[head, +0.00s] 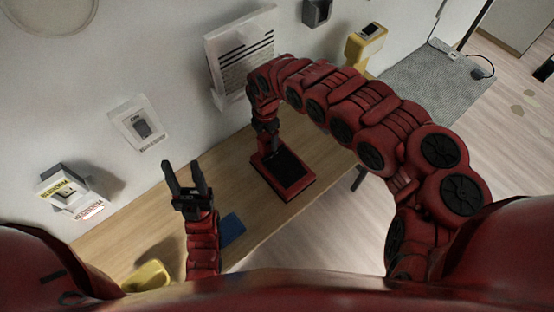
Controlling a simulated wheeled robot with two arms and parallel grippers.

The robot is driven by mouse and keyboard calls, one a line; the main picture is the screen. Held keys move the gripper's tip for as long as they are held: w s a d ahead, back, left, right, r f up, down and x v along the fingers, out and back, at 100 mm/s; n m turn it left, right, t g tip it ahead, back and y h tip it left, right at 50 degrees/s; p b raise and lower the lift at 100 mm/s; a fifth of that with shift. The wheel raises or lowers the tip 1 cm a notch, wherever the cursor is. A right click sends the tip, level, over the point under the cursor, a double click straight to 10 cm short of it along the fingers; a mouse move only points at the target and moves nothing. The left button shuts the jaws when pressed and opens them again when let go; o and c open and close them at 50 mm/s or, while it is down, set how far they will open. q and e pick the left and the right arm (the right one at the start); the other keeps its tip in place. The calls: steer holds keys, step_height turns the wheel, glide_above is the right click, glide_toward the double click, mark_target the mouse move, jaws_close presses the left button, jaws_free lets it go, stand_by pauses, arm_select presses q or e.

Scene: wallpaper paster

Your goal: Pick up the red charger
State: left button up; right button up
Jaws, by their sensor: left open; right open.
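The red charger (302,185) appears as a flat red block with a black top, lying on the wooden table (222,165). My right gripper (275,147) points down at the charger's far left part. Its fingers are small and dark against the black top, and I cannot tell whether they touch it. My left gripper (182,168) is open and empty, its two fingers pointing up in the picture, to the left of the charger and apart from it.
A blue flat item (232,229) lies beside my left arm. A yellow object (148,276) sits at the table's near left. A white louvred panel (240,50), a framed card (141,124) and a small box (62,188) are along the wall. A yellow device (367,42) stands at the back.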

jaws_close()
stand_by(0.3)
stand_by(1.1)
